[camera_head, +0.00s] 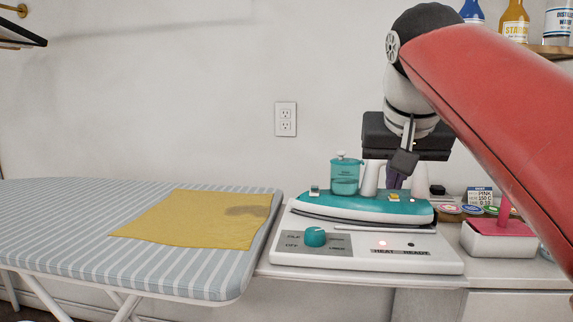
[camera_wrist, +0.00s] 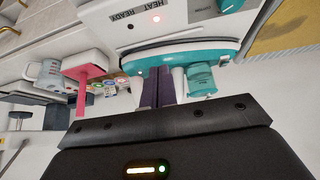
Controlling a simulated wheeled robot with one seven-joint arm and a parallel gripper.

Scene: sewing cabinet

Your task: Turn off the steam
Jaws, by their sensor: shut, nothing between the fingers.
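A teal and white steam iron (camera_head: 362,205) rests on a white base station (camera_head: 366,243) at the right end of the ironing board. It has a clear teal water tank (camera_head: 345,177) on top and a small yellow control (camera_head: 393,197). The base has a teal knob (camera_head: 315,237) on a grey panel, and a red light glows near "HEAT READY". My gripper (camera_head: 396,180) is shut and empty, pointing down at the iron's rear, just behind the yellow control. In the wrist view its purple fingers (camera_wrist: 157,82) are together at the iron (camera_wrist: 180,55); contact cannot be told.
The striped ironing board (camera_head: 80,225) with a yellow cloth (camera_head: 195,220) lies to the left. A pink-handled item on a white block (camera_head: 498,240) and several round tins (camera_head: 447,209) stand to the right. Bottles (camera_head: 514,22) stand on a shelf above.

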